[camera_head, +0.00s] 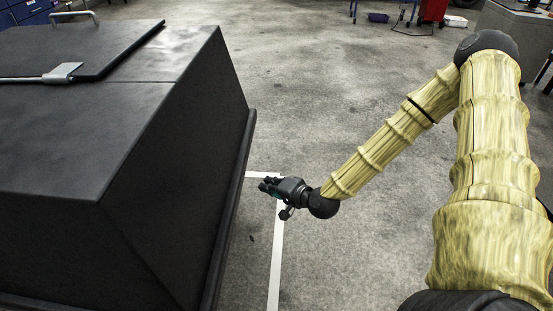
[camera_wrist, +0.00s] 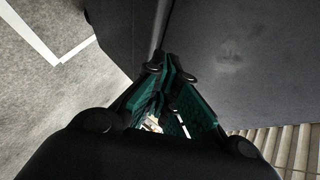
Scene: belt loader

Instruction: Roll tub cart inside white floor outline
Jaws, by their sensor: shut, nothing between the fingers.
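The tub cart (camera_head: 175,150), a large black lidded box, fills the left of the head view; its wheels are out of sight. The white floor outline (camera_head: 275,250) shows as a line along the cart's right side with a corner near its far end. The rest is hidden by the cart or out of frame. The outline also shows at the upper left of the wrist view (camera_wrist: 38,38). My gripper (camera_head: 266,186) is low, right of the cart's side, above the line. Its green fingers (camera_wrist: 165,72) are shut and empty, close to a dark surface; contact cannot be told.
The concrete floor (camera_head: 340,100) is clear behind and right of the cart. A red object (camera_head: 432,10), a purple bin (camera_head: 378,17) and a grey cabinet (camera_head: 515,30) stand far back. Blue drawers (camera_head: 30,10) are at the far left.

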